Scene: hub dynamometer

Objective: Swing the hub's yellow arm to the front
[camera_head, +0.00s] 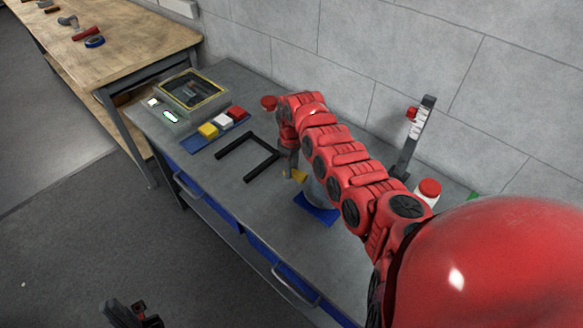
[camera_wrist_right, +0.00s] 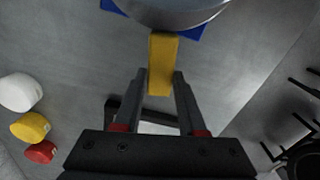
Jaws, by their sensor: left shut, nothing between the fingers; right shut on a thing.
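The hub (camera_head: 314,190) is a grey round body on a blue base plate (camera_head: 318,211) on the grey bench, partly hidden behind my right arm. Its yellow arm (camera_head: 299,176) sticks out toward the left in the head view. In the right wrist view the yellow arm (camera_wrist_right: 162,52) runs from the grey hub (camera_wrist_right: 180,14) in between my fingers. My right gripper (camera_wrist_right: 160,84) is shut on the yellow arm; in the head view this gripper (camera_head: 290,172) is small and partly hidden. My left gripper (camera_head: 135,316) is shut and empty, low at the bottom edge, away from the bench.
A black U-shaped frame (camera_head: 247,156) lies left of the hub. Yellow (camera_head: 208,131), white (camera_head: 222,121) and red (camera_head: 238,113) pieces stand beyond it, near a screen box (camera_head: 192,90). A red-lidded jar (camera_head: 428,190) and an upright gauge (camera_head: 416,135) stand by the wall.

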